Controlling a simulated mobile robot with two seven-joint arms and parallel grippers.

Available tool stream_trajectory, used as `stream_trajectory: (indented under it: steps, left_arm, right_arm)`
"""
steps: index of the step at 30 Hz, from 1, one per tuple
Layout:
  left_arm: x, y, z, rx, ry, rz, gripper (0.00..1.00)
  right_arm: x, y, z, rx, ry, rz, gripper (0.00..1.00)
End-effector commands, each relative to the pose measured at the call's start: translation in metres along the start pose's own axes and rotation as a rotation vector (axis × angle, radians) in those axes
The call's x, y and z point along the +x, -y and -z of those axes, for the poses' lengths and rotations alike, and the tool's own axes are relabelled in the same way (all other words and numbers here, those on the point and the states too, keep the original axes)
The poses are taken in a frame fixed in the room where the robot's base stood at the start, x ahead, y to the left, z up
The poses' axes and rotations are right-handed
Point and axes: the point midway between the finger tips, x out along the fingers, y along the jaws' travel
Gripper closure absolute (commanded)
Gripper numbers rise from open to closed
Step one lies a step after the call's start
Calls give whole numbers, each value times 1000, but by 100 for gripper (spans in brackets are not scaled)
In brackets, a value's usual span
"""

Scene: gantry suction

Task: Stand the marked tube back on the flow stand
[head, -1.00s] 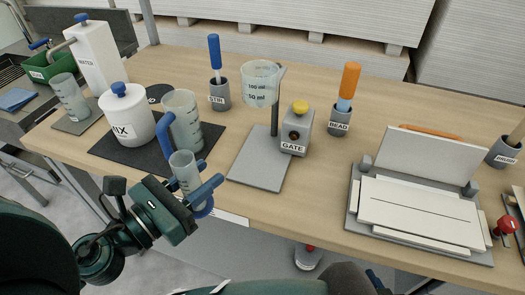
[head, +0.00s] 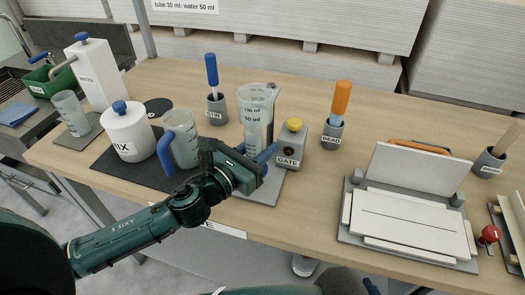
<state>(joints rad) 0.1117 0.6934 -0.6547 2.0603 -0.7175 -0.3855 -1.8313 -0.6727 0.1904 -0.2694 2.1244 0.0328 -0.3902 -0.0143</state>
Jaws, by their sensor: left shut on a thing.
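The marked tube (head: 253,138) is a clear graduated cylinder, upright between the blue fingers of my left gripper (head: 256,154). My left gripper is shut on it, over the flow stand. The stand has a grey base plate (head: 262,197), a dark post and a clear graduated funnel cup (head: 256,98) at the top. The tube shows just below the cup. Its lower end is hidden by my gripper, so I cannot tell whether it touches the base. My right gripper is not in view.
The grey GATE box (head: 290,153) with a yellow knob stands close right of the stand. A clear jug (head: 181,130) and the white MIX pot (head: 128,135) stand to the left on a dark mat. The BEAD holder (head: 332,134) and a white hinged press (head: 410,220) are to the right.

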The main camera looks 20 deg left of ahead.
Motion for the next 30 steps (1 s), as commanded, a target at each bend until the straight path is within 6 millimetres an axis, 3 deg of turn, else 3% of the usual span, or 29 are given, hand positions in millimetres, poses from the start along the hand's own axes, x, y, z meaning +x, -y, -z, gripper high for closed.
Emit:
stream_trajectory:
  steps: [5,12,23,24,30]
  left_arm:
    - [9,0,4,-3,0,0,92]
    - [8,0,36,-4,-1,0,92]
    - [8,0,39,0,0,0,92]
    - [8,0,39,0,0,0,67]
    - [8,0,38,-1,0,0,50]
  right_arm:
    - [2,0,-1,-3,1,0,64]
    - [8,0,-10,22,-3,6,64]
    - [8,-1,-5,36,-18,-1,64]
    - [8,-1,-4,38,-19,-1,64]
    - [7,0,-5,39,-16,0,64]
